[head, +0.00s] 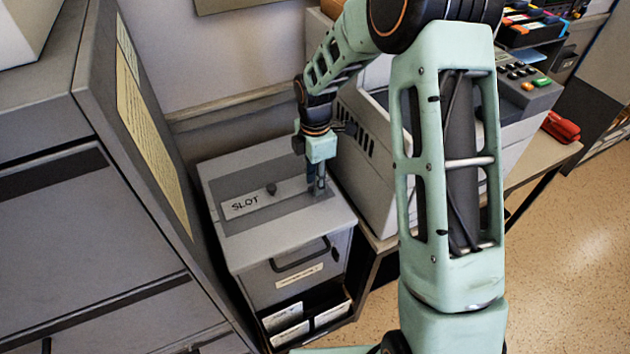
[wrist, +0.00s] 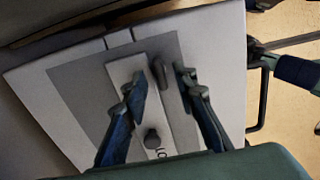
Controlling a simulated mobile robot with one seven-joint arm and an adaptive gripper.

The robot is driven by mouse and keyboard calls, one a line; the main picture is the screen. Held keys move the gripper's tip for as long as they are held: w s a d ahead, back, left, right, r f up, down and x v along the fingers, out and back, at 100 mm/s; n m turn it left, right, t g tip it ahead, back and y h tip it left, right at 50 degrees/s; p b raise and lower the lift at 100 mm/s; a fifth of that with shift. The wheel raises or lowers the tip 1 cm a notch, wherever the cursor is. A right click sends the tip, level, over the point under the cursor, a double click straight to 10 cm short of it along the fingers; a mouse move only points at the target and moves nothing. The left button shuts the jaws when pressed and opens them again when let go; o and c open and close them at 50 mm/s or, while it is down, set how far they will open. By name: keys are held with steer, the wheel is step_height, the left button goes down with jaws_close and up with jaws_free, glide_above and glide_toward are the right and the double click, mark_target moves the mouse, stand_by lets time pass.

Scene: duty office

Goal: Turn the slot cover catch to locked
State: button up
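The slot cover (head: 240,205) is a pale strip marked SLOT on top of a grey box; it also shows in the wrist view (wrist: 122,72). A dark round knob (head: 271,188) stands on it and also shows in the wrist view (wrist: 152,139). A dark elongated catch (wrist: 158,73) lies near the strip's far end from the lettering. My gripper (head: 319,187) points down over that end and hides the catch in the head view. In the wrist view my gripper (wrist: 161,84) is open, one finger each side of the catch, with gaps visible.
The grey box (head: 262,262) has a front handle and paper trays below. A tall grey cabinet (head: 80,230) stands close on the left. A pale machine (head: 375,150) on a table stands close on the right, with a red stapler-like object (head: 560,127) beyond.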

steer(key=shift+f, duration=0.35)
jaws_close()
